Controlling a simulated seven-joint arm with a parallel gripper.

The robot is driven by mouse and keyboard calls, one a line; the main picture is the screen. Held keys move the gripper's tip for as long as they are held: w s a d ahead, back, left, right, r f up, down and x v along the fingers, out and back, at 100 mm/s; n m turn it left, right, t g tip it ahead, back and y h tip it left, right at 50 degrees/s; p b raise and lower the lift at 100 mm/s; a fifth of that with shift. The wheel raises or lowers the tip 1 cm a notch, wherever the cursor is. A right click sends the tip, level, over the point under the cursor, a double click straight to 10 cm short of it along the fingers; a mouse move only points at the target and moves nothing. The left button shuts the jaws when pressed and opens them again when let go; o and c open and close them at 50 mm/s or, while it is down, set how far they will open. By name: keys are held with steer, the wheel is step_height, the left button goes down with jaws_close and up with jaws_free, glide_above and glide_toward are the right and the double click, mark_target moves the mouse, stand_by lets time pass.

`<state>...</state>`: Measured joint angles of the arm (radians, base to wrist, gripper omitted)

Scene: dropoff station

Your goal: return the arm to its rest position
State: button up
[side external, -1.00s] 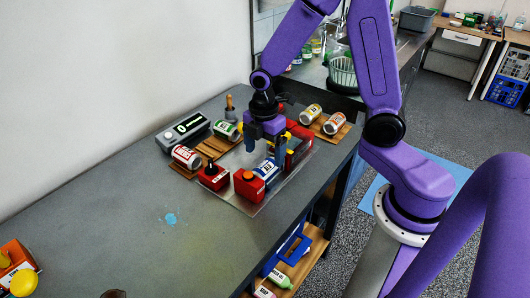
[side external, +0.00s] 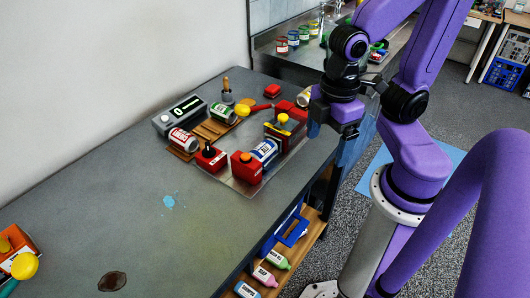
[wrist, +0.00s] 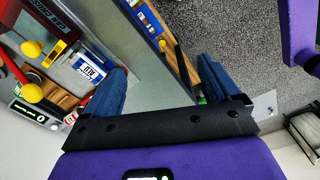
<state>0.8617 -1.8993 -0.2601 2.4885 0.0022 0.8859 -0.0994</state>
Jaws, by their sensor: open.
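My gripper (side external: 330,136) hangs at the right edge of the workbench, up and to the right of the parts on the metal plate. In the wrist view its two blue fingers (wrist: 165,84) are wide apart with nothing held between them. A can with a blue and white label (side external: 265,151) is on the plate beside a red box with an orange button (side external: 246,168). The can also shows in the wrist view (wrist: 91,68), left of the fingers and apart from them.
A red box with a yellow handle (side external: 284,130) is on the plate, left of my gripper. Cans lie on wooden racks near a digital scale (side external: 180,115). A shelf with several bottles (side external: 264,276) is under the bench. The bench's near part (side external: 130,220) is mostly clear.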

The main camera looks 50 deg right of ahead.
steer(key=shift+s+d+r, duration=0.15)
steer(key=shift+s, duration=0.3)
steer(key=shift+s+d+r, duration=0.1)
steer(key=shift+s, duration=0.35)
